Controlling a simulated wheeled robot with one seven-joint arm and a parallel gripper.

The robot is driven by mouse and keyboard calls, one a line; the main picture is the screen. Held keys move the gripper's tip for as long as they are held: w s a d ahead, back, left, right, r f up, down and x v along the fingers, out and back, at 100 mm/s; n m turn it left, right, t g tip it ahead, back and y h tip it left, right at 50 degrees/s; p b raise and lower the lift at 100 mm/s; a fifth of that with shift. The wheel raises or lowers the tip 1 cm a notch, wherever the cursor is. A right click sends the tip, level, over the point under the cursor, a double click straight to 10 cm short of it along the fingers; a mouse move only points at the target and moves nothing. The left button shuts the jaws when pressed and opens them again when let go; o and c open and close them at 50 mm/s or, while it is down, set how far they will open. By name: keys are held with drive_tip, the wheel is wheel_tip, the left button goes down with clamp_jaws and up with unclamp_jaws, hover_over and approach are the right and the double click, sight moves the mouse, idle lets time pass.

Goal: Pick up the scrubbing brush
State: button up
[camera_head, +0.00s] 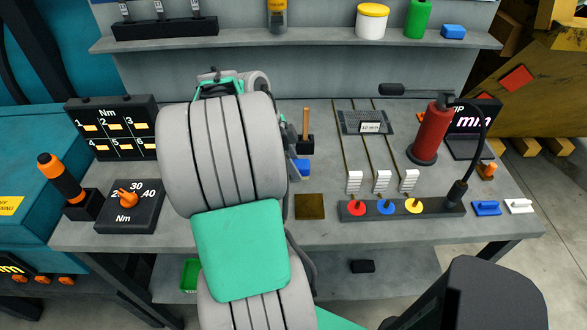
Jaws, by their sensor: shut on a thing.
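My grey and green arm fills the middle left of the view, and its links hide the part of the bench behind them. My gripper cannot be made out; it seems hidden behind the arm. No scrubbing brush can be identified with certainty. A small blue object (302,167) shows partly at the right edge of my arm, below a hammer-like tool. A blue handled block (486,209) and a white one (519,206) lie at the bench's right end, possibly brushes.
The grey workbench (350,232) holds a red extinguisher-like cylinder (431,133), a strip with coloured knobs (405,207), a dial box (130,207) and a numbered panel (112,128). A shelf (320,39) runs behind. A brown square plate (309,206) lies right of my arm.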

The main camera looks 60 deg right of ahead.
sight(297, 163)
clamp_jaws()
drive_tip(key=shift+r, duration=0.1)
drive_tip(key=shift+r, duration=0.2)
wheel_tip(297, 163, up, 2)
drive_tip(key=shift+r, duration=0.2)
drive_tip(key=w+a+r+p, duration=0.2)
drive_tip(key=a+r, duration=0.8)
drive_tip(key=a, duration=0.3)
drive_tip(key=shift+w+a, duration=0.4)
